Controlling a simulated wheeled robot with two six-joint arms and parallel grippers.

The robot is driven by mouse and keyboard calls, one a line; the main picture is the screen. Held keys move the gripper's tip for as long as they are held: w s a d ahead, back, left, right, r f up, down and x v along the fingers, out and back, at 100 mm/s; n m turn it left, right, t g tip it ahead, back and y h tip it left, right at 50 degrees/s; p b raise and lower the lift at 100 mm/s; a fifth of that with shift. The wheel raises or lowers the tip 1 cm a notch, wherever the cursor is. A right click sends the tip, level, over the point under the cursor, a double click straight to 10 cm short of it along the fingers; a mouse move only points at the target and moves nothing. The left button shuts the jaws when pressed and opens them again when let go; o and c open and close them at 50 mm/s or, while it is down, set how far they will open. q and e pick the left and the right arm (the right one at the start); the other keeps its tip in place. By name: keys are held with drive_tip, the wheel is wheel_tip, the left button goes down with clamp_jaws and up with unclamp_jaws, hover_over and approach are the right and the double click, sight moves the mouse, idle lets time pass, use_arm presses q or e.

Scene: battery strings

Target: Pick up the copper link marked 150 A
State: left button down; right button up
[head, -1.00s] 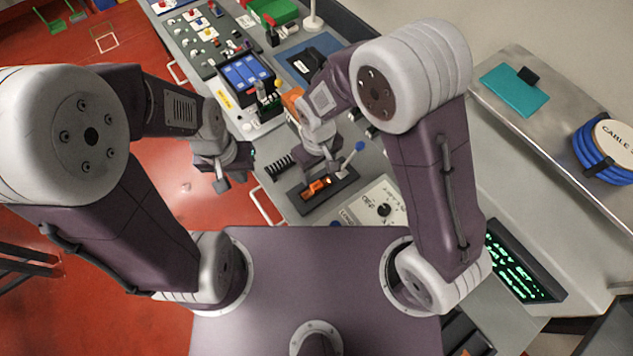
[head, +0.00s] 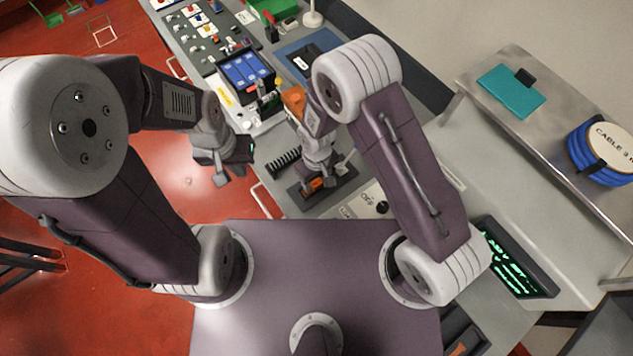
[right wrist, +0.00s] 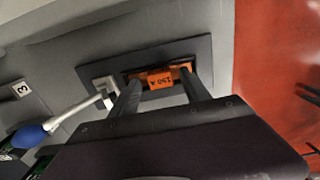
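The copper link with an orange tag reading 150 A (right wrist: 160,79) lies in a dark recessed holder (right wrist: 203,48) in the right wrist view. The link shows as an orange spot in the head view (head: 312,186), partly hidden by my right gripper. My right gripper (right wrist: 161,84) is open, one finger to each side of the tag, tips close to the link; I cannot tell whether they touch it. In the head view my right gripper (head: 318,181) is over the holder. My left gripper (head: 236,167) is empty and looks open, over the red floor beside the bench.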

sight(316, 183)
drive_tip(key=shift+s, duration=0.15)
clamp_jaws()
drive_tip(key=shift+r, duration=0.25)
wheel_tip(316, 183, up, 10)
drive_tip(key=b, duration=0.1)
drive_tip(key=shift+f, duration=0.2)
